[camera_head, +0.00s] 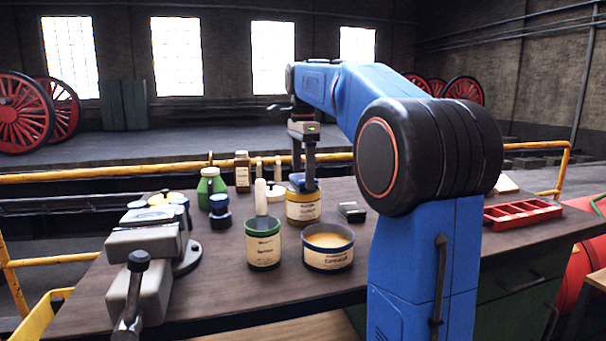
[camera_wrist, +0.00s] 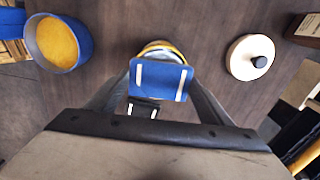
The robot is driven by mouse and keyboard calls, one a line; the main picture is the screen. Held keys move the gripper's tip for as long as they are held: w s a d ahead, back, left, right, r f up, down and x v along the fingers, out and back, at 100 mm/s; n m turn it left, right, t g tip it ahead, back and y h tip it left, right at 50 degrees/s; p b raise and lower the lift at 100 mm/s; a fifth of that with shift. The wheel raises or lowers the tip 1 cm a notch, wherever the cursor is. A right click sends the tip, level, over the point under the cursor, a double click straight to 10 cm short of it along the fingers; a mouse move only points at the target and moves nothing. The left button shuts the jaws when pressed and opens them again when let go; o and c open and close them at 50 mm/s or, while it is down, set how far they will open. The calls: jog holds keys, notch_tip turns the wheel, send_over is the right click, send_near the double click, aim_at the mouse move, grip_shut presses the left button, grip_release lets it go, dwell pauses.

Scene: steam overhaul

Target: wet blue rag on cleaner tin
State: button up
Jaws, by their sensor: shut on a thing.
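My gripper (camera_head: 304,176) reaches down over a yellow tin with a pale label (camera_head: 303,208), whose print is too small to read surely. The gripper is shut on the blue rag (camera_head: 299,183), a flat folded piece at the tin's top. In the wrist view the rag (camera_wrist: 160,80) lies between the fingertips and covers most of the tin's top. The tin's yellow rim (camera_wrist: 163,47) shows past the rag's far edge. Whether the rag rests on the tin or hangs just above it, I cannot tell.
An open tin of tan paste (camera_head: 328,247) and a green-rimmed tin with a handle standing in it (camera_head: 263,248) are in front. A small dark box (camera_head: 351,211) is right of the yellow tin. A vise (camera_head: 145,255) stands left, a red tray (camera_head: 522,214) right.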

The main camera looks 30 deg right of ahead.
aim_at(303, 177)
jog(key=shift+r, duration=3.5)
